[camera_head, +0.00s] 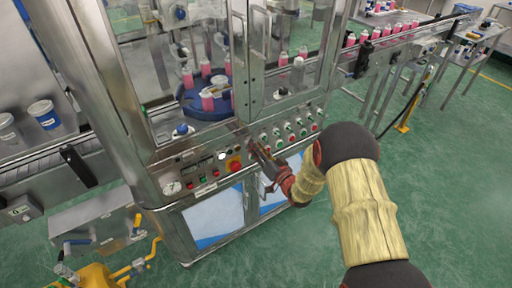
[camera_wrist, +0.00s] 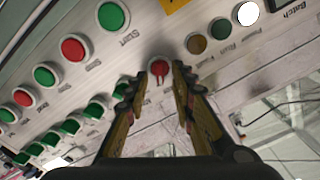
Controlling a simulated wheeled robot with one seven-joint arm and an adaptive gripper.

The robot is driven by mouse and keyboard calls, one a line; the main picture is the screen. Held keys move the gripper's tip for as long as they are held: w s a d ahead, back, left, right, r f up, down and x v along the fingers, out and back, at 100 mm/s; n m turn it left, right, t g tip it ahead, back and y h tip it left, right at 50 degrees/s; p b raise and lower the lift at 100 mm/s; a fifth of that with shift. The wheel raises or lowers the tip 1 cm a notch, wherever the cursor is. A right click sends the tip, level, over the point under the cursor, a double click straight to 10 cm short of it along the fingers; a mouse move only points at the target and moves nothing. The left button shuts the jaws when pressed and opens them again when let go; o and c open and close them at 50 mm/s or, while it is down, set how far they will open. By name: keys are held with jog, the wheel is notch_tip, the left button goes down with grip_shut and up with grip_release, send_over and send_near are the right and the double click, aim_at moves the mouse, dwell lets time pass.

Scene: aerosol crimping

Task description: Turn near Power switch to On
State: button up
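A small red round switch (camera_wrist: 158,68) with a dark mark across its face sits on the metal control panel (camera_wrist: 240,85) in the wrist view. I cannot read a label on it, so I cannot confirm it is the Power switch. My gripper (camera_wrist: 160,78) is open, one fingertip on each side of this switch, with narrow gaps between. I cannot tell how far the tips are from the panel. In the head view, my gripper (camera_head: 253,148) is at the middle of the machine's front panel and hides that switch.
Green and red buttons, including Start (camera_wrist: 112,16), and several green selector switches (camera_wrist: 97,108) are beside the red switch. Glass doors (camera_head: 257,55) rise above the panel; green floor (camera_head: 440,190) is open at right.

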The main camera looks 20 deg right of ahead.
jog(key=v, duration=1.1)
jog(key=shift+s, duration=0.25)
jog(key=shift+d, duration=0.1)
